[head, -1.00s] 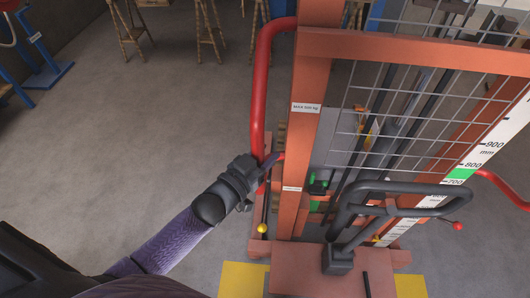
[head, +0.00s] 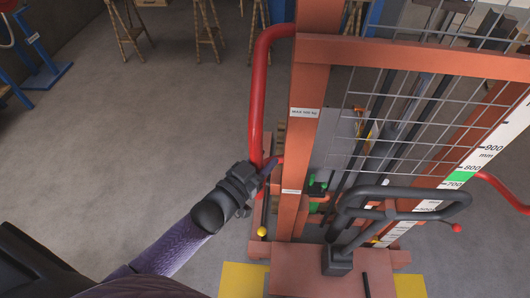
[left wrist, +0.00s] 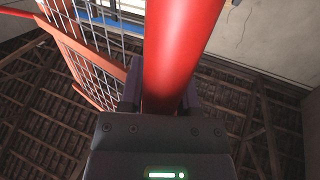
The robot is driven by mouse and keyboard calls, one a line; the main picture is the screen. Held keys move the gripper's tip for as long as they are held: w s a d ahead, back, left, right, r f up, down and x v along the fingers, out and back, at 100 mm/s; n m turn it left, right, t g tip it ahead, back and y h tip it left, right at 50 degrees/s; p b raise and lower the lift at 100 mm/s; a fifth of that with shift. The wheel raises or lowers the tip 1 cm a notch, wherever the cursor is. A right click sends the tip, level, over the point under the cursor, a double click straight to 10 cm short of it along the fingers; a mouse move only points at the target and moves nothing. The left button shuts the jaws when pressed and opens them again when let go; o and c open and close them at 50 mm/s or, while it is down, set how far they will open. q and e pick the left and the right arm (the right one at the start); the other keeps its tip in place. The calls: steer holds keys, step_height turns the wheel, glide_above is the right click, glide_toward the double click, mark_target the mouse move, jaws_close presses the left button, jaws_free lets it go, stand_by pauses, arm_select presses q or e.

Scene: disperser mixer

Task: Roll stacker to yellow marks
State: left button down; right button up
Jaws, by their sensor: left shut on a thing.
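The stacker (head: 306,130) stands upright in front of me, with an orange mast, a wire mesh guard and a red tubular handle (head: 257,95) on its left side. My left gripper (head: 262,172) is shut on the lower part of that red handle. In the left wrist view the red handle (left wrist: 178,50) runs between the two fingers (left wrist: 160,98). A second red handle (head: 500,192) shows at the right edge, partly cut off. Yellow marks (head: 243,280) lie on the floor at the stacker's near left, and another (head: 410,286) at its near right. My right gripper is not in view.
A black tiller bar (head: 405,193) rises from the stacker's base (head: 300,278). A height scale (head: 490,150) runs along the right mast. Wooden trestles (head: 130,30) stand at the back. A blue stand (head: 45,65) is at the far left. The grey floor on the left is clear.

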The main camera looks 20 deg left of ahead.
arm_select(q)
steer(key=shift+s+f, duration=0.1)
steer(key=shift+s, duration=0.2)
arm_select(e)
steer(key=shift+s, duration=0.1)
arm_select(q)
steer(key=c, duration=0.6)
jaws_free()
steer(key=shift+s, duration=0.15)
steer(key=shift+o, duration=1.2)
steer(key=shift+s+a, duration=0.1)
steer(key=shift+s, duration=0.2)
steer(key=shift+o, duration=0.2)
steer(key=shift+s+a, duration=0.1)
steer(key=shift+d, duration=0.2)
steer(key=v, duration=0.9)
steer(key=shift+s+a+b, duration=0.25)
steer(key=shift+a+b, duration=0.05)
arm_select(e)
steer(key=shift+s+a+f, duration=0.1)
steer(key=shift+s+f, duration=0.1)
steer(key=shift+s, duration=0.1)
